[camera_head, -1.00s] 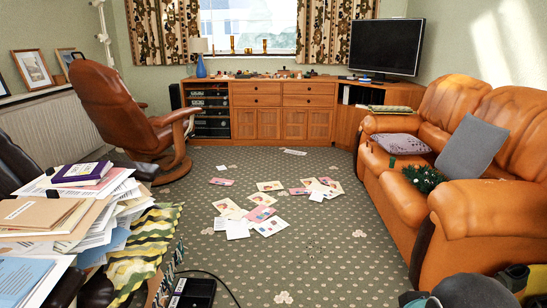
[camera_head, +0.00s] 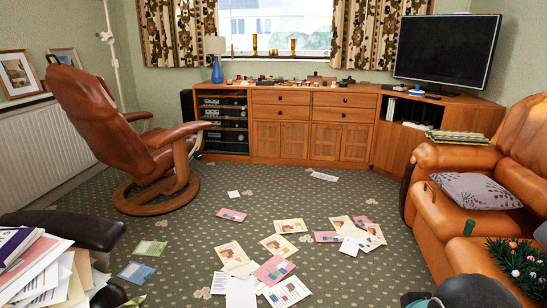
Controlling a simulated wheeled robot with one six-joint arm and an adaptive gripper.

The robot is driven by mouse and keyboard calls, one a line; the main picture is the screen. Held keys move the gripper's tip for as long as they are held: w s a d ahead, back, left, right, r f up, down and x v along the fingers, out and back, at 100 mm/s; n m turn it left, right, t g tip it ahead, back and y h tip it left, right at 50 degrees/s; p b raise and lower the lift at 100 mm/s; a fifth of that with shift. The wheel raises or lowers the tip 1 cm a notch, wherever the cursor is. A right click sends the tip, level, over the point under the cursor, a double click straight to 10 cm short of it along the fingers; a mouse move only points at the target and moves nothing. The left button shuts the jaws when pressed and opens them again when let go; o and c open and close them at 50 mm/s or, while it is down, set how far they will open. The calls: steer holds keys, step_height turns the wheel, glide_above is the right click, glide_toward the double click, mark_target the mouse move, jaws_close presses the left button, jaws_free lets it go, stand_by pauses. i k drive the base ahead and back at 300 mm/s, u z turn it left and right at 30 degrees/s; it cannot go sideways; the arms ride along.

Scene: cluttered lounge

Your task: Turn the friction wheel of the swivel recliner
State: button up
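The swivel recliner (camera_head: 95,120) stands at the left of the head view. It has brown leather, a tall tilted back and a round wooden base (camera_head: 150,207). Its back and one side face me, and its seat faces away toward the cabinet. An armrest (camera_head: 178,135) on a curved wooden support shows on its right side. I cannot make out the friction wheel clearly at this distance. My gripper is not in view; only dark parts of my own arm show at the bottom right edge.
Papers and cards (camera_head: 275,243) lie across the carpet ahead. A dark footrest (camera_head: 65,229) and a paper pile (camera_head: 35,265) stand at the lower left. An orange sofa (camera_head: 445,220) is at right, a wooden cabinet (camera_head: 265,142) at the back.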

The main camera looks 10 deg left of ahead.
mark_target(197, 155)
steer(key=u, duration=0.25)
steer(key=i, duration=1.8)
steer(key=u, duration=0.9)
steer(key=i, duration=2.5)
steer(key=u, duration=0.5)
